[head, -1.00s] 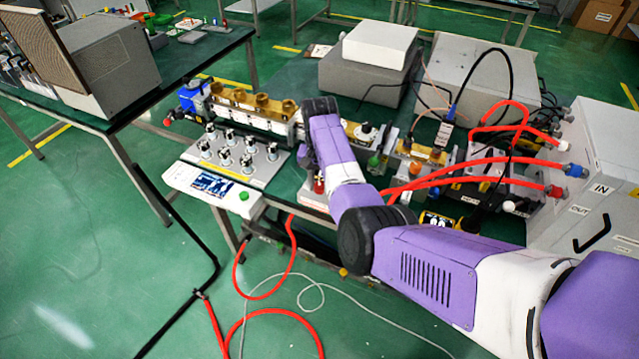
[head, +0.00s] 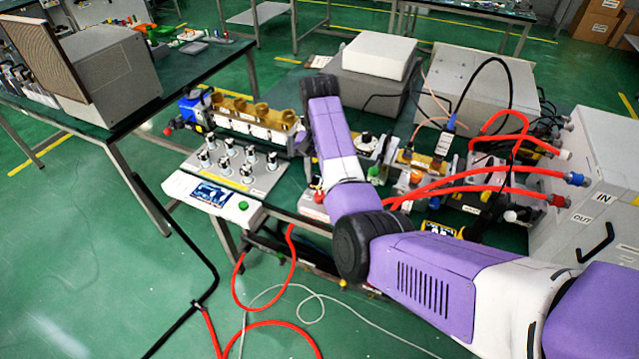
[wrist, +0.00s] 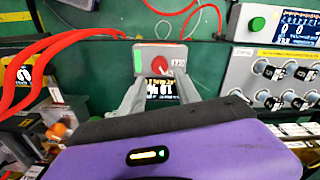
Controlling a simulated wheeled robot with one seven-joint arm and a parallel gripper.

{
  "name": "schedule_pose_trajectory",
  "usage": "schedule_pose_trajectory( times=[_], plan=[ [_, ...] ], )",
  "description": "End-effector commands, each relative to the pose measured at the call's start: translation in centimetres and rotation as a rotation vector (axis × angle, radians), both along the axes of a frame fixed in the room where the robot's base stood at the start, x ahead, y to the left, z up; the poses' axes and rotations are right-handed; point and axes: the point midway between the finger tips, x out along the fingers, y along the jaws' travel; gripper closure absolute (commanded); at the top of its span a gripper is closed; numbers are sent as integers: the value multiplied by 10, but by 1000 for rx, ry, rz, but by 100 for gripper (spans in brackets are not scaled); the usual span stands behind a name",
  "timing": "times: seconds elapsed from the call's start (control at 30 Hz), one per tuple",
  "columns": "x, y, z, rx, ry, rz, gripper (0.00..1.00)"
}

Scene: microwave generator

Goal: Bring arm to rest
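My purple and white arm (head: 420,275) reaches over the front of the bench of instruments in the head view. In the wrist view my gripper (wrist: 160,88) shows two grey fingers spread apart, with no object clearly held.
A panel of several knobs (head: 232,170) with a display lies left of the arm. Brass waveguide parts (head: 250,108) stand behind it. Red cables (head: 470,178) run to the grey IN/OUT box (head: 590,200) at right. Open green floor (head: 75,240) lies at lower left.

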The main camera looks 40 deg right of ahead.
Motion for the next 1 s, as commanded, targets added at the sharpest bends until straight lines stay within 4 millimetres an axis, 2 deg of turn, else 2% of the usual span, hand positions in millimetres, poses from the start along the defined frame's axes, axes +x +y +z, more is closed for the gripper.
schedule_pose_trajectory(
  times=[0.67,0.8,0.9,1.0],
  plan=[
    [2,-1,3,-5,-7,8,61],
    [22,-14,7,-58,-95,36,61],
    [52,-33,28,-144,-232,59,61],
    [73,-52,43,-248,-370,87,61]
  ],
)
